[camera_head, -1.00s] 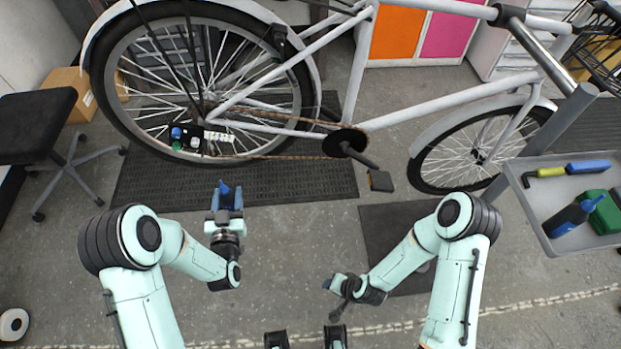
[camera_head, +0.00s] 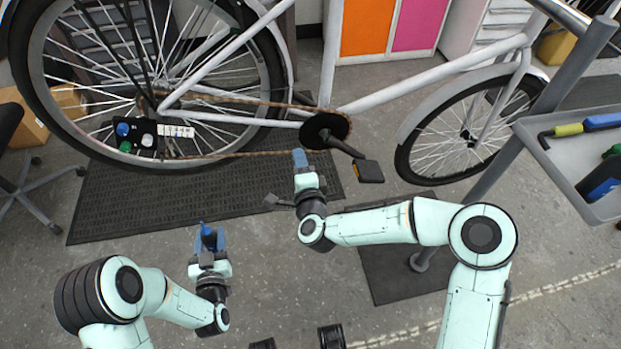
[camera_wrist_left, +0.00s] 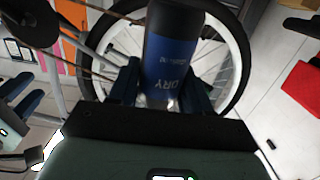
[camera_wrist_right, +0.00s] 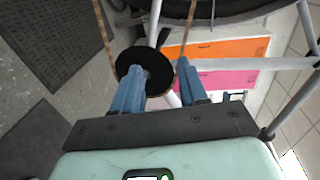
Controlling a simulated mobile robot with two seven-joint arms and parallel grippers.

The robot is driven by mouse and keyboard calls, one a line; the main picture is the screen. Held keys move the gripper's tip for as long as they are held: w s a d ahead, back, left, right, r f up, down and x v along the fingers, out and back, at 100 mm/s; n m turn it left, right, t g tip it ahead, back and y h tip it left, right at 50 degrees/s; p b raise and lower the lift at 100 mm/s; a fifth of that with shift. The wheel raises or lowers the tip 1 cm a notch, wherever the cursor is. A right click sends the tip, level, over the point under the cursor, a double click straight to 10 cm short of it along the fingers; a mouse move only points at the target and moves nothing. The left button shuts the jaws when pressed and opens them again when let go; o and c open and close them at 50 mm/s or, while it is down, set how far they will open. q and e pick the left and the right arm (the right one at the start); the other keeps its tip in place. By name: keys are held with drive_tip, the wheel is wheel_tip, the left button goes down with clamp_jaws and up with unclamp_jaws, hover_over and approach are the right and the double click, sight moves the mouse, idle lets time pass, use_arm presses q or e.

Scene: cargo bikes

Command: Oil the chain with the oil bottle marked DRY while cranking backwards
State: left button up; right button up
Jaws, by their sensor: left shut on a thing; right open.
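My left gripper (camera_head: 209,250) is shut on the oil bottle (camera_wrist_left: 172,50), a dark bottle with a blue band marked DRY in the left wrist view. It holds the bottle over the floor, apart from the bike. My right gripper (camera_head: 301,167) is open and empty, in front of the crank's round chainring (camera_head: 325,129). In the right wrist view the chainring (camera_wrist_right: 146,72) shows just beyond the open fingers. The pedal (camera_head: 369,171) hangs to the right of the right gripper. The rusty-brown chain (camera_head: 240,152) runs from the chainring back to the rear wheel.
A grey tray (camera_head: 583,190) at the right holds another dark-blue bottle (camera_head: 601,178) and a yellow-and-blue tool (camera_head: 582,126). A stool (camera_head: 25,190) stands at the left. A dark mat (camera_head: 160,200) lies under the rear wheel.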

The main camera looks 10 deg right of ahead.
use_arm(q)
drive_tip(key=f+b, duration=0.1)
drive_tip(key=f, duration=0.1)
drive_tip(key=f+b, duration=0.4)
drive_tip(key=shift+w+f, duration=0.25)
drive_tip(key=shift+w, duration=0.1)
drive_tip(key=f+b, duration=0.2)
drive_tip(key=shift+w+b, duration=0.2)
drive_tip(key=shift+b, duration=0.1)
use_arm(e)
drive_tip(key=d+f, duration=2)
drive_tip(key=d, duration=0.4)
drive_tip(key=shift+d+f, duration=0.15)
drive_tip(key=shift+f, duration=0.15)
use_arm(q)
drive_tip(key=shift+w, duration=0.1)
